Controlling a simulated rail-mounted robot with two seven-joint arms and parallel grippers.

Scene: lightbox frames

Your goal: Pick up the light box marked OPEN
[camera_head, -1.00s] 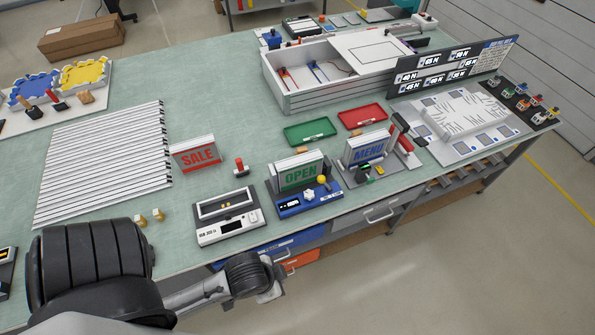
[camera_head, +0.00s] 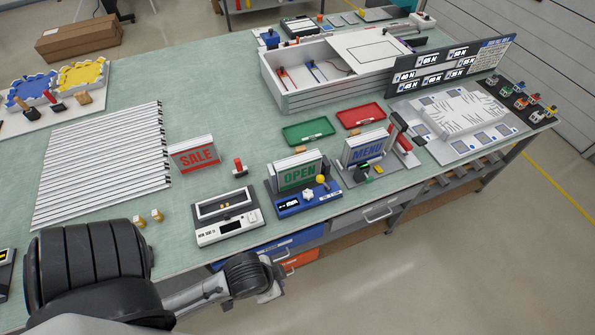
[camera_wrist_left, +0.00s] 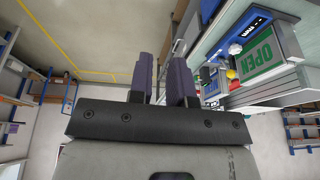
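The light box marked OPEN (camera_head: 301,176), a grey-framed panel with green lettering, stands upright on the blue device with a yellow knob (camera_head: 318,196) near the table's front edge. My left gripper (camera_head: 271,285) is in front of the table's front edge, apart from the box. The left wrist view shows its two dark fingers (camera_wrist_left: 164,78) spread with an empty gap between them. My right gripper is in neither view.
The SALE light box (camera_head: 196,156) stands to the left and the MENU light box (camera_head: 368,150) to the right. A white scale-like device (camera_head: 228,216) sits left of the blue one. Green (camera_head: 309,131) and red (camera_head: 361,116) trays lie behind. Drawers are under the front edge.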

